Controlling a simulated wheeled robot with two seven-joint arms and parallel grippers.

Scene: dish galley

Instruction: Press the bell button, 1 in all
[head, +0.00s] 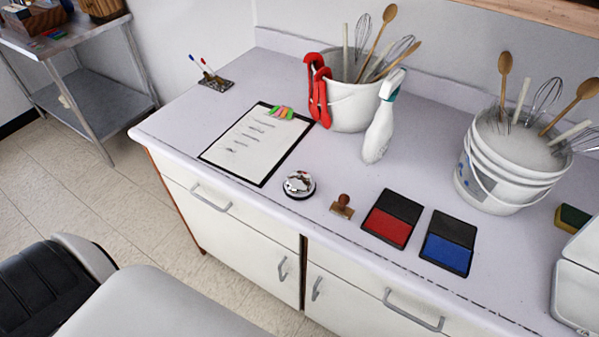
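A small round bell (299,184) with a shiny silver dome and a dark base stands on the pale counter near its front edge. It is to the right of the clipboard and left of a wooden-handled stamp. Its top faces up and nothing covers it. Neither of my grippers shows in the head view, so nothing is seen touching the bell.
The counter (190,123) also bears a clipboard (245,150), a stamp (342,207), red (388,228) and blue (447,250) ink pads, a spray bottle (380,130) and utensil buckets (350,105) (500,180). Counter around the bell's front is clear.

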